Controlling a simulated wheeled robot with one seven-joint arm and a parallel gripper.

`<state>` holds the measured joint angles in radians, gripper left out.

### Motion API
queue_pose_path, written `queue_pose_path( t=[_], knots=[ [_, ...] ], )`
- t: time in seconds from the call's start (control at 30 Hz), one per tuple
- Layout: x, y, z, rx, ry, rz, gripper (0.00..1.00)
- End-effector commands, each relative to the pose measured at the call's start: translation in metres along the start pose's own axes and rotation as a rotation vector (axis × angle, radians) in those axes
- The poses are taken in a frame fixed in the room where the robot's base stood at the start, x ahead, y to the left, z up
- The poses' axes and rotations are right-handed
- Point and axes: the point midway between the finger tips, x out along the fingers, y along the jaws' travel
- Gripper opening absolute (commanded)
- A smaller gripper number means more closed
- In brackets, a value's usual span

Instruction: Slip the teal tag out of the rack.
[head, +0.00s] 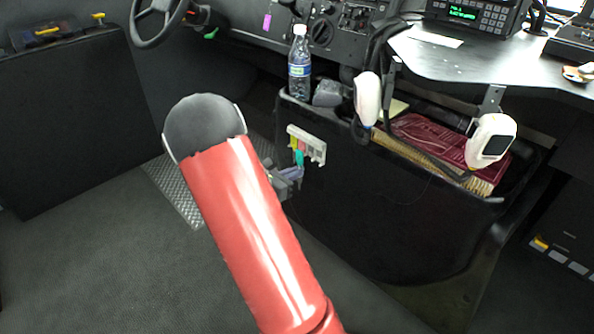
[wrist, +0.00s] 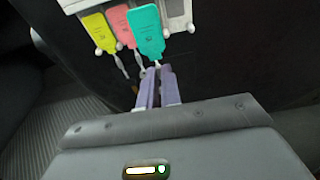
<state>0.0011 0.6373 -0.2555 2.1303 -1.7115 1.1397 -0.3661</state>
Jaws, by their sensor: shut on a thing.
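The white rack (head: 306,144) is on the dark side panel under the dashboard; part of it shows at the top of the wrist view (wrist: 177,12). The teal tag (wrist: 147,31) hangs at the rack, right of a pink tag and a yellow tag. It also shows small below the rack in the head view (head: 299,157). My gripper (wrist: 157,70) has its purple fingers shut on the narrow lower end of the teal tag. In the head view my gripper (head: 294,173) is partly hidden by my red arm. I cannot tell whether the tag's upper end is still seated.
The yellow tag (wrist: 97,32) and the pink tag (wrist: 121,25) hang close to the left. White handsets (head: 367,98) hang to the right. The floor at left is clear.

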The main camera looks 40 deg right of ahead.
Motion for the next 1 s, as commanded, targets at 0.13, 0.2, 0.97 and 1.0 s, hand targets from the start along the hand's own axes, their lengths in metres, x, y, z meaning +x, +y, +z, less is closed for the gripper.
queue_pose_path(
  t=[0.13,0.2,0.97,1.0],
  knots=[
    [-0.013,0.001,-0.002,-0.001,0.0,0.003,0.0],
    [-0.018,0.0,-0.003,-0.001,0.0,0.001,0.0],
    [-0.045,0.001,-0.01,-0.001,0.0,0.007,0.0],
    [-0.047,0.003,-0.012,-0.003,0.0,0.014,0.0]
  ],
)
